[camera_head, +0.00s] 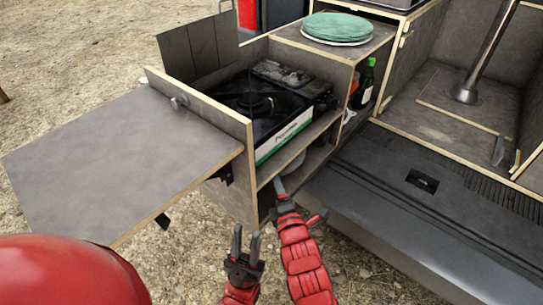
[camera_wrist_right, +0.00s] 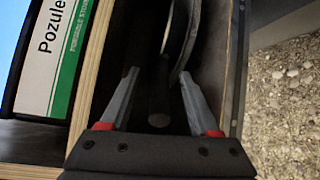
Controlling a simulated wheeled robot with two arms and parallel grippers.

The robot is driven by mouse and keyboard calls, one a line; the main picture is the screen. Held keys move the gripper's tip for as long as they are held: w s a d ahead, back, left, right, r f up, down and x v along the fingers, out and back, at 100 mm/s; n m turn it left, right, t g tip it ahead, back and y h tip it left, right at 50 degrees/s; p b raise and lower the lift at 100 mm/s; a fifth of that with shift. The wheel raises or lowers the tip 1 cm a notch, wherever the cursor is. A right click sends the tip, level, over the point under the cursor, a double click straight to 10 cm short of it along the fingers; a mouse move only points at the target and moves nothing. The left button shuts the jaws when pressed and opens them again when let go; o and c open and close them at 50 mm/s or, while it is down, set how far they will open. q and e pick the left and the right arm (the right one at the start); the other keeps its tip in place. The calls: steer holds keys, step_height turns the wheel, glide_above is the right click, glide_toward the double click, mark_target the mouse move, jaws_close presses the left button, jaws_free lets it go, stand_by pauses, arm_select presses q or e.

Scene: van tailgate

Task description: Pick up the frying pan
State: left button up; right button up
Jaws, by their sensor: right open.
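The frying pan (camera_wrist_right: 178,45) is inside the lower shelf under the stove, in the right wrist view. Its dark handle (camera_wrist_right: 160,105) points towards my right gripper (camera_wrist_right: 160,85). My right gripper is open, with one finger on each side of the handle end; I cannot tell if either finger touches it. In the head view, the right gripper (camera_head: 279,182) reaches into the shelf opening, where a pale curved edge, probably the pan (camera_head: 294,163), shows in shadow. My left gripper (camera_head: 246,232) is open and empty, below the cabinet's front.
A gas stove (camera_head: 270,100) sits above the shelf in the wooden cabinet (camera_head: 248,135). A fold-out table (camera_head: 110,160) extends left. Green plates (camera_head: 337,26) and a bottle (camera_head: 364,85) are to the right. The van bumper (camera_head: 400,215) lies right of my right arm.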

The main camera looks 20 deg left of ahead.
steer(key=shift+w, duration=0.1)
jaws_close()
stand_by(1.4)
